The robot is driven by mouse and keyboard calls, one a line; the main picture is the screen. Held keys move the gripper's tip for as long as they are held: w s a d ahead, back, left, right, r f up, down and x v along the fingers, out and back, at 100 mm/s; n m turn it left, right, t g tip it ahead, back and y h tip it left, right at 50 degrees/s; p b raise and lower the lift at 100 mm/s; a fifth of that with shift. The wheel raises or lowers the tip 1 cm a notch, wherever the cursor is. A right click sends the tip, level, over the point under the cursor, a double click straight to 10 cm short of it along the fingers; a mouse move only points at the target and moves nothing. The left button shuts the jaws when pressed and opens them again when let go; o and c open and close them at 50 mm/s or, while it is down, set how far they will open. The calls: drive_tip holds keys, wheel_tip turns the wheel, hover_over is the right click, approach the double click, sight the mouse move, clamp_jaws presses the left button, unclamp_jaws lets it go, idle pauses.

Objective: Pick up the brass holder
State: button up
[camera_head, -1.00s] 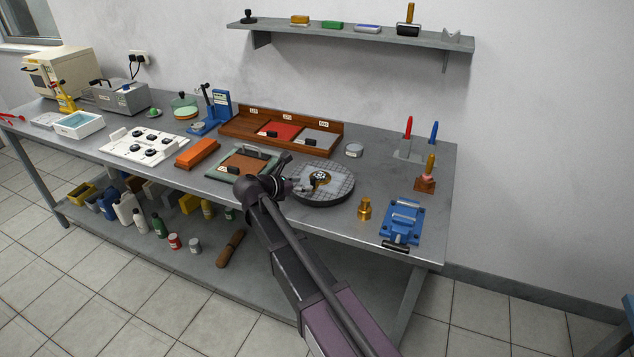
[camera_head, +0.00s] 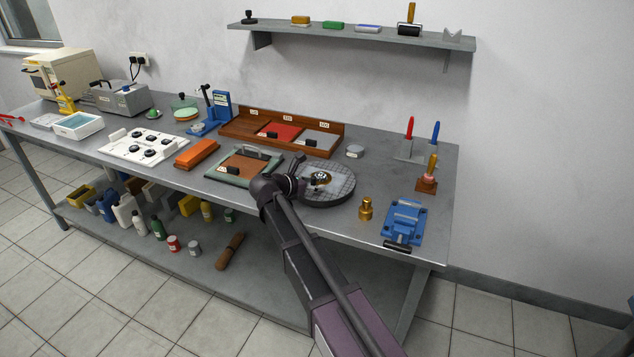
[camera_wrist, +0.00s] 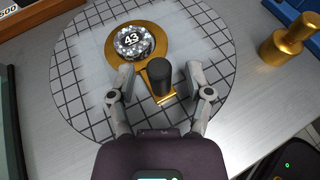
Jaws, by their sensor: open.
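The brass holder (camera_wrist: 152,57) is a flat gold paddle lying on a round gridded plate (camera_wrist: 80,97). A faceted clear disc marked 43 (camera_wrist: 133,41) sits on its round end. A black upright knob (camera_wrist: 160,80) stands on its narrow handle part. In the head view the holder (camera_head: 321,180) shows small on the plate, beyond my wrist. My gripper (camera_wrist: 161,76) is open, with one finger on each side of the black knob. Gaps show between the fingers and the knob. The gripper also shows in the head view (camera_head: 301,176), partly hidden by my wrist.
A separate brass stepped piece (camera_head: 366,209) stands right of the plate, near a blue vise-like fixture (camera_head: 404,221). A green-edged tray (camera_head: 266,163) is left of the plate. A small round tin (camera_head: 355,151) stands behind. Bare bench lies between plate and brass piece.

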sight(313, 177)
clamp_jaws()
drive_tip(key=shift+r, duration=0.1)
idle(0.3)
wheel_tip(313, 177, up, 3)
drive_tip(key=p, duration=0.3)
drive_tip(key=shift+r+p, duration=0.2)
drive_tip(key=shift+p, duration=0.15)
drive_tip(key=s+d+r+p, duration=0.1)
drive_tip(key=s+d, duration=0.1)
drive_tip(key=s, duration=1.4)
drive_tip(key=shift+r, duration=0.2)
